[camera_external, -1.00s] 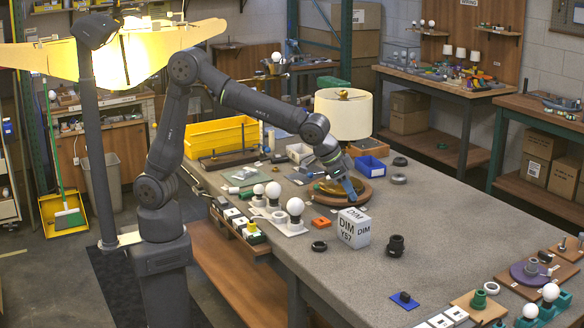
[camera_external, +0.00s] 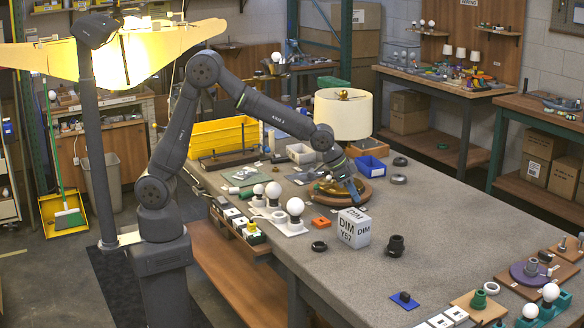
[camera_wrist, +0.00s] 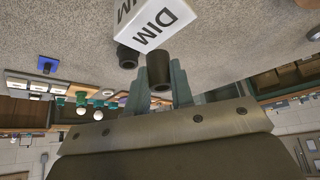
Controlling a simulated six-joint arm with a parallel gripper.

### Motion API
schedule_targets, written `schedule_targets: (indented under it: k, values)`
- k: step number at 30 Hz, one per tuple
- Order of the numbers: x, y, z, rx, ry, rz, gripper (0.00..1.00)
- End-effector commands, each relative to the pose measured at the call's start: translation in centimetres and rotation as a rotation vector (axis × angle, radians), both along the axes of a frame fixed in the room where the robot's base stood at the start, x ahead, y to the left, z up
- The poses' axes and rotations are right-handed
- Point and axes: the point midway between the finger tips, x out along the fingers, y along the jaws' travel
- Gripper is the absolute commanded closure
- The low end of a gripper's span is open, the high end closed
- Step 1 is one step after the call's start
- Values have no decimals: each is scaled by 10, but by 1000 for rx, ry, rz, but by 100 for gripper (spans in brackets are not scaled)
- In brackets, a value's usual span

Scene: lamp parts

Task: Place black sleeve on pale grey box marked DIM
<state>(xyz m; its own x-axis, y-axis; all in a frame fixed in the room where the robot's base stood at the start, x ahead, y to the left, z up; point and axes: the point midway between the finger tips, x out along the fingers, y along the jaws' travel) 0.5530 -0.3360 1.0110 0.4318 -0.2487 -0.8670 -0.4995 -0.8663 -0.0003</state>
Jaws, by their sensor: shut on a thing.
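A black sleeve (camera_wrist: 159,70) sits between the two fingers of my gripper (camera_wrist: 163,88) in the wrist view, with its open round end showing. The gripper is shut on it. The pale grey box marked DIM (camera_external: 350,227) stands on the grey table, and it also shows at the top of the wrist view (camera_wrist: 165,18). In the external view my gripper (camera_external: 356,188) is above and behind the box, apart from it. The held sleeve cannot be made out clearly there.
A black stepped part (camera_external: 396,246) stands just right of the box. A black ring (camera_external: 319,246) and an orange block (camera_external: 321,224) lie left of it. A lamp with a cream shade (camera_external: 343,114) stands behind my gripper.

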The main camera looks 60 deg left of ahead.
Motion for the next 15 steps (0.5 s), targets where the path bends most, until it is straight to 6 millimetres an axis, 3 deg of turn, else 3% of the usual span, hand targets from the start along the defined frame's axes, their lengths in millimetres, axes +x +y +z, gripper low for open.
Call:
schedule_targets:
  k: [9, 15]
  values:
    - [0, 0, -38, 1, 1, -1, 100]
    - [0, 0, -40, 0, 0, 0, 100]
